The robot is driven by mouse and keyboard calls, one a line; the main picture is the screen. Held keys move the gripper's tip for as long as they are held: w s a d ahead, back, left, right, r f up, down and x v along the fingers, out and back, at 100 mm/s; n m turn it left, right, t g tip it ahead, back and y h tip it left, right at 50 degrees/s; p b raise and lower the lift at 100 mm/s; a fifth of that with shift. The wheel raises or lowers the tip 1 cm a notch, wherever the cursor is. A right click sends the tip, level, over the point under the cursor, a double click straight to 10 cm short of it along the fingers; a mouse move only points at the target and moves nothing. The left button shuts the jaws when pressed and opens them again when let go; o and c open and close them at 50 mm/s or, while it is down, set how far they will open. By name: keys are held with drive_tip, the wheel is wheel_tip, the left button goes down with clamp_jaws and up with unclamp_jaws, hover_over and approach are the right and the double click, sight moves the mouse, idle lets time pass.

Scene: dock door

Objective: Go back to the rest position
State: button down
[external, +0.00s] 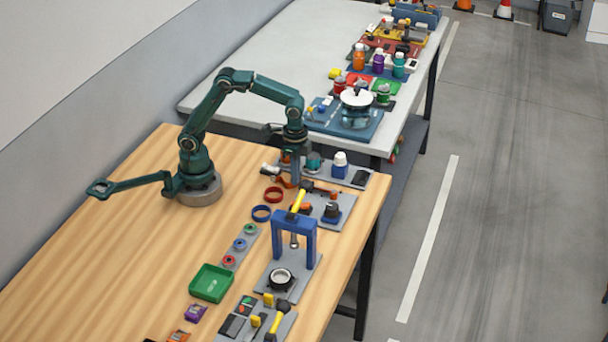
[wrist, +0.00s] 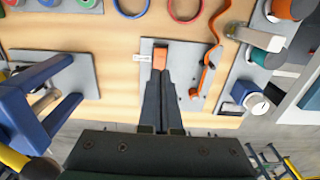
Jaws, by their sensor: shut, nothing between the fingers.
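My gripper (external: 296,183) points down over the tool plates along the right side of the wooden table, with the arm reaching out from its base at the left. In the wrist view, the two dark fingers of my gripper (wrist: 161,80) lie close together, shut and empty. An orange piece (wrist: 160,56) shows right at the fingertips, over a grey plate (wrist: 185,62). I cannot tell whether the fingers touch it. An orange curved lever (wrist: 209,55) stands on the same plate, to the right of the fingers.
A blue frame (external: 295,222) stands in front of the gripper; it also shows at left in the wrist view (wrist: 30,110). Red (external: 273,194) and blue (external: 261,213) rings lie nearby. A green tray (external: 211,283) sits farther forward. The wood around my base is mostly clear.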

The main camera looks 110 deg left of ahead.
drive_tip(key=s+d+r+m+t, duration=0.1)
drive_tip(key=s+d+r+t, duration=0.1)
drive_tip(key=s+r, duration=0.15)
drive_tip(key=s+d+r+t, duration=0.1)
drive_tip(key=s+d+r, duration=0.2)
drive_tip(key=r, duration=0.2)
drive_tip(key=s+d+f+n+t, duration=0.1)
drive_tip(key=s+d+f+t, duration=0.1)
drive_tip(key=s, duration=0.6)
drive_tip(key=shift+s+f+t, duration=0.3)
drive_tip(key=shift+s+f, duration=0.05)
drive_tip(key=shift+f, duration=0.4)
